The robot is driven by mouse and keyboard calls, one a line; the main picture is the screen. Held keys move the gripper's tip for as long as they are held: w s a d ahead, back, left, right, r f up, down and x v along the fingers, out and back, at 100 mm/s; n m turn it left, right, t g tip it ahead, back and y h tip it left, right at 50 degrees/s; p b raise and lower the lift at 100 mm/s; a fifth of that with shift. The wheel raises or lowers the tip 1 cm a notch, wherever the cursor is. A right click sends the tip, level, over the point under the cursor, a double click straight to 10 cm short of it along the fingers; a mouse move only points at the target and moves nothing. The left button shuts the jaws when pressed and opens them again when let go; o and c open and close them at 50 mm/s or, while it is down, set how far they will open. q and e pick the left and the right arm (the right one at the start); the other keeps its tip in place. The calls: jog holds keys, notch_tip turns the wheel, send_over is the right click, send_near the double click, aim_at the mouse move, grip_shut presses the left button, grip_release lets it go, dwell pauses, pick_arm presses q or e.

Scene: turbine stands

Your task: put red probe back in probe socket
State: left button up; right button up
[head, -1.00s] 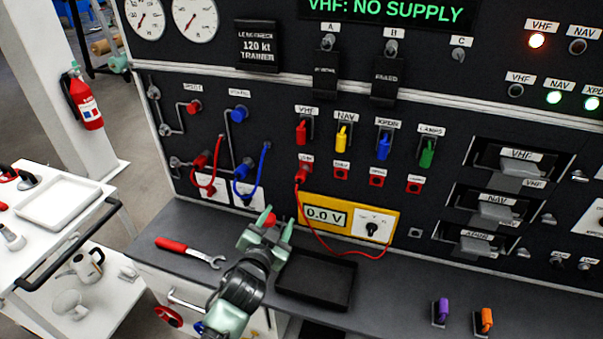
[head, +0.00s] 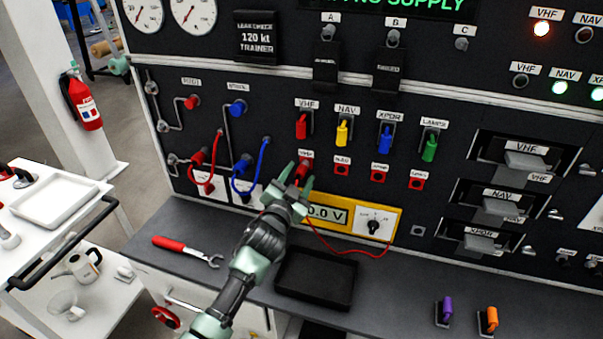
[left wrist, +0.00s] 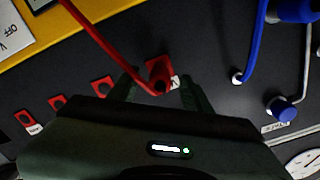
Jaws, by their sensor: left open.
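The red probe (head: 303,171) is at the leftmost red jack of the row under the switches, with its red lead (head: 345,248) looping down to the right of the yellow meter (head: 388,216), which reads 0.0 V. My left gripper (head: 299,175) is open at that jack, one finger on each side of the probe. In the left wrist view, the red probe (left wrist: 160,82) and its lead lie between the two spread fingers (left wrist: 158,92); contact cannot be told. My right gripper is not in view.
A black tray (head: 316,300) and a red-handled wrench (head: 180,246) lie on the grey bench. Blue and red hoses (head: 252,172) hang left of the gripper. Several empty red jacks (head: 379,176) continue to the right. Purple and orange plugs stand at front right.

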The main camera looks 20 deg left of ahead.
pick_arm(q)
jog(key=shift+w, duration=0.5)
dwell(0.4)
grip_shut()
dwell(1.4)
